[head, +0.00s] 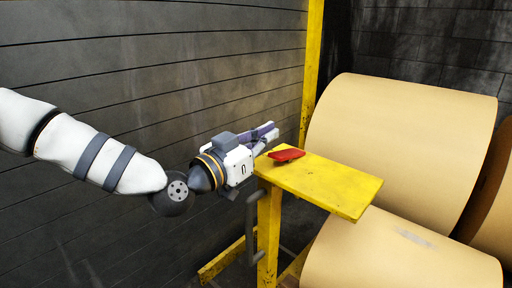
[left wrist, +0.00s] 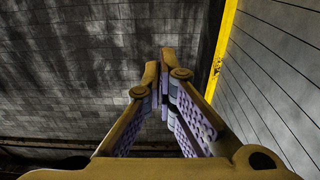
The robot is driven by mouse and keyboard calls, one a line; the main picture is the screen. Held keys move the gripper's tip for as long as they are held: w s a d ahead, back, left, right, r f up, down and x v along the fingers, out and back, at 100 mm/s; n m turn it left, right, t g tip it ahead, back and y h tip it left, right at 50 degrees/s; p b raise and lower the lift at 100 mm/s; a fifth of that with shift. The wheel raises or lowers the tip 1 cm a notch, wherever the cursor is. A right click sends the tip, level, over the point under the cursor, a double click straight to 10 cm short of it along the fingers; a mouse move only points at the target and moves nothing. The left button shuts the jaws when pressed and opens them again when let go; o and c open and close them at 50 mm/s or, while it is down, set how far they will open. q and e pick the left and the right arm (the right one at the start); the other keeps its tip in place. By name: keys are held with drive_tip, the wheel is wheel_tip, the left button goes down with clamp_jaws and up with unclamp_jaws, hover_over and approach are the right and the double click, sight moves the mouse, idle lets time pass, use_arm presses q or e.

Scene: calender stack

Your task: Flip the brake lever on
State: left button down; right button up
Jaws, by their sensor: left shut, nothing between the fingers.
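A red brake lever (head: 286,155) lies on the yellow stand's flat top (head: 335,186), near its left back corner. It looks low and slightly tilted. My left gripper (head: 272,130) is shut and empty, just up and left of the lever; I cannot tell whether it touches. In the left wrist view my left gripper's fingers (left wrist: 164,75) are closed together, with nothing between them. The lever does not show in the left wrist view. My right gripper is in neither view.
A yellow post (head: 311,60) rises behind the lever and also shows in the left wrist view (left wrist: 222,50). A grey plank wall (head: 130,60) runs along the left.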

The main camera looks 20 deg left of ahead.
sight(275, 156)
use_arm(q)
drive_tip(key=x, duration=0.3)
drive_tip(key=shift+w+d+f, duration=0.1)
drive_tip(key=shift+w+f, duration=0.15)
drive_tip(key=shift+f, duration=0.1)
drive_tip(key=shift+s+a+f+b, duration=0.1)
drive_tip(key=shift+s+f+b, duration=0.15)
drive_tip(key=shift+f, duration=0.35)
drive_tip(key=shift+s+a+f+b, duration=0.1)
drive_tip(key=shift+s+f, duration=0.1)
drive_tip(key=shift+f, duration=0.4)
drive_tip(key=shift+s+f, duration=0.15)
drive_tip(key=shift+f, duration=0.2)
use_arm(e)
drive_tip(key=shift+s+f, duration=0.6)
